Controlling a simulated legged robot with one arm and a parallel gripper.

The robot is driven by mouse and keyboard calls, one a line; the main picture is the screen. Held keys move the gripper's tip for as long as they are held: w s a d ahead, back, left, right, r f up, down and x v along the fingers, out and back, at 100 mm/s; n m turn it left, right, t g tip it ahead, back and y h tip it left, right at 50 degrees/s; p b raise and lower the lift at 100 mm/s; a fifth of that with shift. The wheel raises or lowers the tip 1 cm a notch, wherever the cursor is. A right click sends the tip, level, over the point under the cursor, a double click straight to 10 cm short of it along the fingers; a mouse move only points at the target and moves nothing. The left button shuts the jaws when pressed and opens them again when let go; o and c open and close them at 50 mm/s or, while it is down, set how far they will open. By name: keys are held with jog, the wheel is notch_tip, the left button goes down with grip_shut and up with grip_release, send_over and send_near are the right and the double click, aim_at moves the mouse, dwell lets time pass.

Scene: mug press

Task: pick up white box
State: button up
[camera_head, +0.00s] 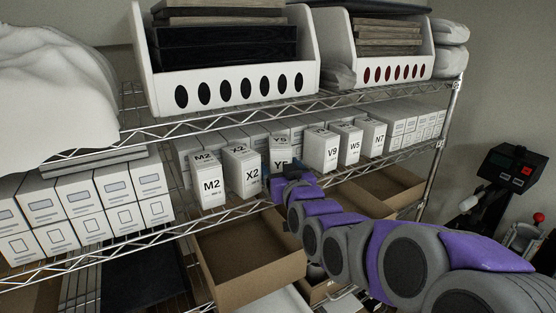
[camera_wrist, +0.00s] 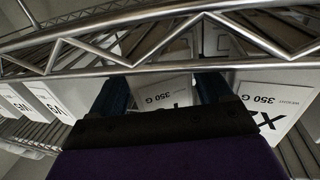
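White boxes with black labels stand in a row on the middle shelf: M2 (camera_head: 207,184), X2 (camera_head: 242,171), one that reads like Y5 (camera_head: 280,155), V9 (camera_head: 320,149), W5 (camera_head: 350,143) and N7 (camera_head: 374,136). My gripper (camera_head: 283,184) is in front of the Y5 box and hides its lower part. In the wrist view, which looks upside down, my gripper (camera_wrist: 163,92) is open. Its two dark blue fingers are apart, with a white box face marked 350 G (camera_wrist: 162,90) between them. I cannot tell whether the fingers touch it. The X2 box (camera_wrist: 275,105) is at right.
A metal shelf rail (camera_wrist: 150,68) crosses the wrist view close to the fingers. White bins (camera_head: 232,90) stand on the shelf above. Open cardboard boxes (camera_head: 250,262) sit below. More white boxes (camera_head: 85,215) fill the shelf's left.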

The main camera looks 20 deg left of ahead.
aim_at(283, 146)
jog(key=shift+d, duration=0.2)
jog(key=c, duration=1.2)
jog(key=shift+r, duration=0.1)
jog(key=shift+c, duration=0.2)
jog(key=shift+r+b, duration=0.2)
jog(key=shift+b, duration=0.15)
notch_tip(283, 146, up, 6)
jog(key=shift+s+d+r+b, duration=0.1)
jog(key=shift+r+b, duration=0.05)
jog(key=shift+b, duration=0.6)
jog(key=shift+s+d+r, duration=0.1)
jog(key=shift+d+r, duration=0.05)
jog(key=d+b+v, duration=0.1)
jog(key=v, duration=0.5)
jog(key=w+d+b+v, duration=0.1)
jog(key=v, duration=0.5)
jog(key=w+d+b+v, duration=0.1)
jog(key=b+v, duration=0.1)
jog(key=v, duration=0.5)
jog(key=shift+w, duration=0.2)
